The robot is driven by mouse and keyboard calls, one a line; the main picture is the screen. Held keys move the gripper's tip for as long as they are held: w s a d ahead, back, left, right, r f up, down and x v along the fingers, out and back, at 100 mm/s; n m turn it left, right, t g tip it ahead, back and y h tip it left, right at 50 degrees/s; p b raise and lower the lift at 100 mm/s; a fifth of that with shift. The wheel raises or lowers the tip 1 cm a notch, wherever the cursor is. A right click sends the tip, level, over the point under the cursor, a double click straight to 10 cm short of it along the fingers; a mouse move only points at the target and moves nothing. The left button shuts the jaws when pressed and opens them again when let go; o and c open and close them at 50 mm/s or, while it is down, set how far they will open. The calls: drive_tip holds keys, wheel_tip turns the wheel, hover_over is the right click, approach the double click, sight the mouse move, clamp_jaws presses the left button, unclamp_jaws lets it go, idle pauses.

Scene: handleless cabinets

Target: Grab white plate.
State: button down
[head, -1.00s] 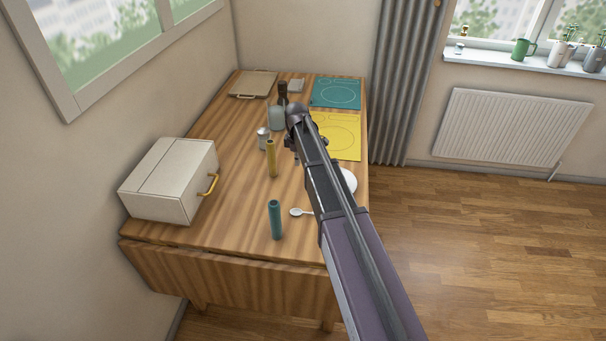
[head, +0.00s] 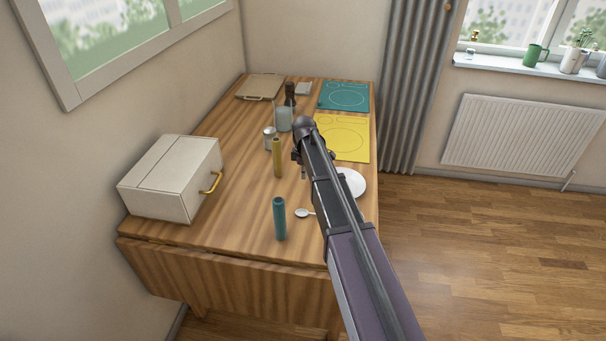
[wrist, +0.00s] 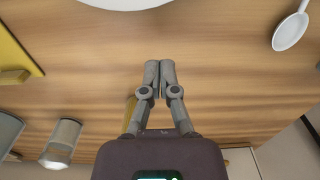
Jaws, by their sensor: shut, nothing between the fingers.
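The white plate (head: 352,184) lies flat on the right part of the wooden table, near its right edge. My arm hides its left part in the head view. In the wrist view only a strip of the plate (wrist: 125,3) shows at the top edge. My gripper (wrist: 159,66) is shut and empty, its fingertips together over bare wood. It is apart from the plate, which lies beyond the fingertips in the wrist view. In the head view the fingers are mostly hidden by my arm.
A white spoon (head: 303,213), a teal cylinder (head: 280,218) and a yellow cylinder (head: 277,158) stand or lie left of my arm. A yellow mat (head: 350,142) and teal mat (head: 344,96) lie farther back. A white box (head: 170,178) with a gold handle sits at left.

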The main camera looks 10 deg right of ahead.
sight(304, 186)
drive_tip(key=shift+f+b, duration=1.6)
drive_tip(key=shift+f, duration=0.3)
drive_tip(key=shift+s+d+r, duration=0.1)
drive_tip(key=shift+s+d, duration=0.1)
drive_tip(key=shift+d, duration=0.45)
drive_tip(key=shift+s+d, duration=0.2)
drive_tip(key=shift+d, duration=0.4)
drive_tip(key=shift+s+d+r, duration=0.1)
drive_tip(key=shift+s+d, duration=0.1)
drive_tip(key=shift+d, duration=0.45)
